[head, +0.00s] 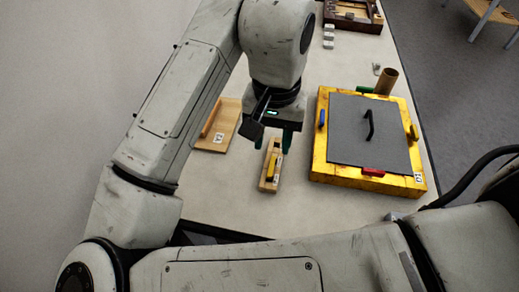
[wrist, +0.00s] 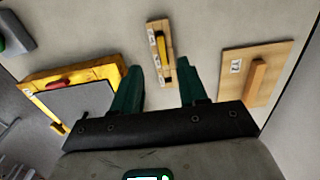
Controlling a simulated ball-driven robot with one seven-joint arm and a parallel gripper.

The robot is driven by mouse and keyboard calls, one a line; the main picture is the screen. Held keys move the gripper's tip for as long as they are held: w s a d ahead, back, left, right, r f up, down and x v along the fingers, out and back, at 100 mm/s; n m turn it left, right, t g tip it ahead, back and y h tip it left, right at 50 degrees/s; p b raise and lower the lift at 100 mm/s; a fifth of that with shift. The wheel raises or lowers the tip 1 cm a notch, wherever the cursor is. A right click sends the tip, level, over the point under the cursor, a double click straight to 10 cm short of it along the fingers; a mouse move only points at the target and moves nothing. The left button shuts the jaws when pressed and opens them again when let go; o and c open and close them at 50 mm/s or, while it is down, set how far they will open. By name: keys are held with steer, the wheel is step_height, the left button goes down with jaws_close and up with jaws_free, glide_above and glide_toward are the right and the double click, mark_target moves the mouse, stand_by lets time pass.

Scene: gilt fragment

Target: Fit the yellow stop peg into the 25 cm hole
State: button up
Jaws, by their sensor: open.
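A narrow wooden block (head: 265,184) lies on the table with a slim yellow piece (head: 272,167) on it, which looks like the stop peg. The wrist view shows the same block (wrist: 152,28) with small white labels and the yellow piece (wrist: 161,44) along its middle. The 25 cm hole and the label writing are too small to make out. My gripper (head: 272,143) is open and empty, its dark green fingers over the block's far end in the head view. In the wrist view the fingers (wrist: 160,78) are spread to either side of the block's near end.
A yellow box (head: 318,170) with a grey, black-handled lid (head: 365,150) and coloured side pieces stands right. A wooden board with a raised bar (head: 222,128) lies left. A brown cylinder (head: 386,82) and a wooden tray (head: 352,18) are farther back. Bare table lies between.

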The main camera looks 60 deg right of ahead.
steer(key=b, duration=0.1)
glide_above(270, 174)
step_height(270, 174, down, 5)
steer(key=shift+w+f, duration=0.1)
steer(key=shift+a+f, duration=0.1)
steer(key=shift+f, duration=2.55)
jaws_close()
